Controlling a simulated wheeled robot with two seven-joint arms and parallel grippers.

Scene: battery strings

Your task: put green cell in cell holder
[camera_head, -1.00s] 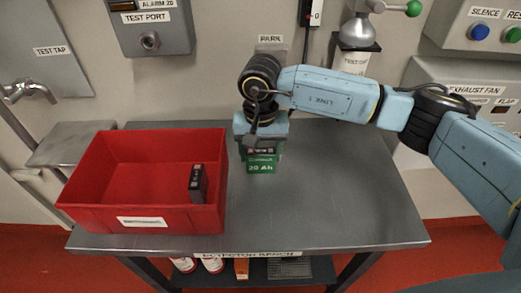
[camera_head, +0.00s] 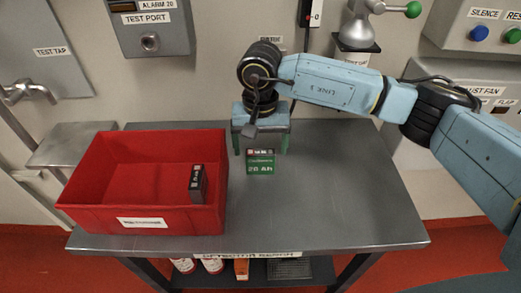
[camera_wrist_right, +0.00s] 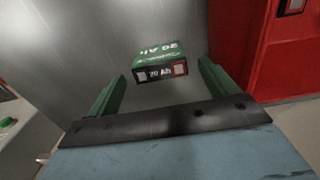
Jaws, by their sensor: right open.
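The green cell (camera_head: 260,165), labelled 20 Ah, stands upright on the grey bench with a dark top. It also shows in the right wrist view (camera_wrist_right: 160,64), between and beyond the finger ends. My right gripper (camera_head: 262,148) is open, just behind the cell in the head view, with one green finger on each side. In the right wrist view my right gripper (camera_wrist_right: 161,75) holds nothing, and gaps show on both sides of the cell. My left gripper is not in view. I cannot make out a separate cell holder.
A red bin (camera_head: 140,221) stands on the left of the bench, with a dark cell (camera_head: 198,184) inside. The bench top (camera_head: 345,190) is clear to the right. A wall panel with a test port (camera_head: 150,42) and a green-knobbed lever (camera_head: 412,9) are behind.

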